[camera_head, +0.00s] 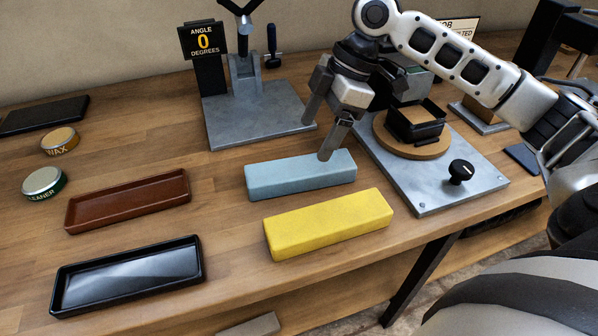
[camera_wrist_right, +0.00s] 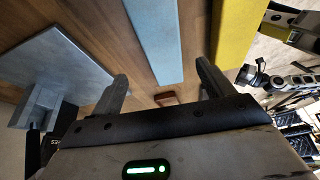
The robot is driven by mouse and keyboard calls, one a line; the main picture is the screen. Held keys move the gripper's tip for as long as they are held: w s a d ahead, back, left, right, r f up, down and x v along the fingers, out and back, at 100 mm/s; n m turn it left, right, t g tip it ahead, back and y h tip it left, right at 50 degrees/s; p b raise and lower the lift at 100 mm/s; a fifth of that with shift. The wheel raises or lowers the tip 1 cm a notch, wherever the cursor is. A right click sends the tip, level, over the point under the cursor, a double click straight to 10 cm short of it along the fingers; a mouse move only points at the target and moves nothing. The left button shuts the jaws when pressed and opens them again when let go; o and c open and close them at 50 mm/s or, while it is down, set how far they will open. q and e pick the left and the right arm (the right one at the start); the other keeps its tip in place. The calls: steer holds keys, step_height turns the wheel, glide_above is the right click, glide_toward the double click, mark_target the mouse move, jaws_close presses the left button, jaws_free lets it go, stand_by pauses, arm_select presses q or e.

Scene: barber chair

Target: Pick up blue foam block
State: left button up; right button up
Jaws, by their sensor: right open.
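The blue foam block (camera_head: 295,177) is a long, pale blue bar lying flat on the wooden table. In the right wrist view the blue block (camera_wrist_right: 158,38) runs up from between the two fingers. My right gripper (camera_head: 318,138) is open above the block's far right part, with one finger overlapping its right end in the head view and the other beyond its far side. It holds nothing. Whether a finger touches the block cannot be told. My left gripper is not in view.
A yellow block (camera_head: 327,225) lies just in front of the blue one. Brown (camera_head: 128,202) and black (camera_head: 127,280) trays are at left, with two round tins. A metal stand (camera_head: 258,120) is behind; a plate with a turntable (camera_head: 411,150) is at right.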

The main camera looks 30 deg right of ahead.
mark_target(301, 166)
steer(key=x, duration=0.3)
steer(key=shift+f, duration=0.1)
steer(key=shift+s+a+x, duration=0.15)
steer(key=shift+x, duration=1.2)
steer(key=shift+s+a+x, duration=0.1)
steer(key=shift+s+x, duration=0.05)
steer(key=shift+x, duration=1.15)
steer(key=c, duration=1.1)
